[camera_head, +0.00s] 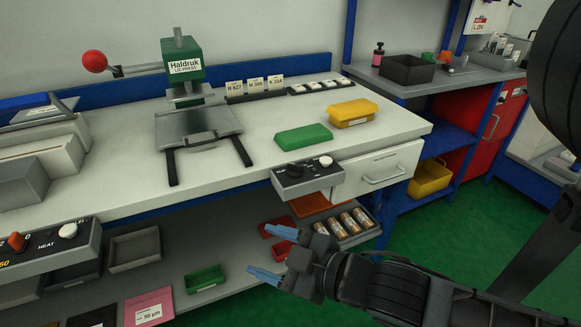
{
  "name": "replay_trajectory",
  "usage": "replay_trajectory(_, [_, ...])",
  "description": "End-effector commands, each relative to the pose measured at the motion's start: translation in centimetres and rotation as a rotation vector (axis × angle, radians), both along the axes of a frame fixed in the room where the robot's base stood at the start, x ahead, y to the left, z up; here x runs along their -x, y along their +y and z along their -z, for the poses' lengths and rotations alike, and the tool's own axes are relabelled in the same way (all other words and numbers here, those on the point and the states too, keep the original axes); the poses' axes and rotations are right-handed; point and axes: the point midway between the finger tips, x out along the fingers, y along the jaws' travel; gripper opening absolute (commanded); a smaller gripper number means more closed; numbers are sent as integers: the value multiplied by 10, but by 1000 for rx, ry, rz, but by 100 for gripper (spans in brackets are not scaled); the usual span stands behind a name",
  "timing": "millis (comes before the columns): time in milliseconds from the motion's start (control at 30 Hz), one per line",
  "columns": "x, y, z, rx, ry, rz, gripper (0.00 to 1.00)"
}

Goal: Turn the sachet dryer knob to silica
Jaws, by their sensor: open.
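A grey control box (318,182) is mounted at the front edge of the white bench. It has a black knob (294,170) on the left and a white knob (326,161) on the right; its lettering is too small to read. A second box (48,258) at the left edge carries an orange knob (16,241) and a white knob (68,230), with the word HEAT between them. I cannot tell for sure which box is the sachet dryer. My gripper (270,254) is open and empty, its blue fingertips pointing left, below the first box in the picture and apart from it.
On the bench are a green press (183,62) with a red-ball lever, a green lid (303,138) and a yellow box (352,112). A drawer front (376,172) adjoins the control box. The lower shelf holds several bins, including a green one (205,279).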

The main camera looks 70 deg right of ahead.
Motion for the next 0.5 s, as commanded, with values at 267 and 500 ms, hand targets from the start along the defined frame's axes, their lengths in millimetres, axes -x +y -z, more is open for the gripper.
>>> replay_trajectory(267, [-70, -110, -38, 178, -3, 320, 68])
replay_trajectory(500, [-83, -196, -85, 173, -1, 679, 68])
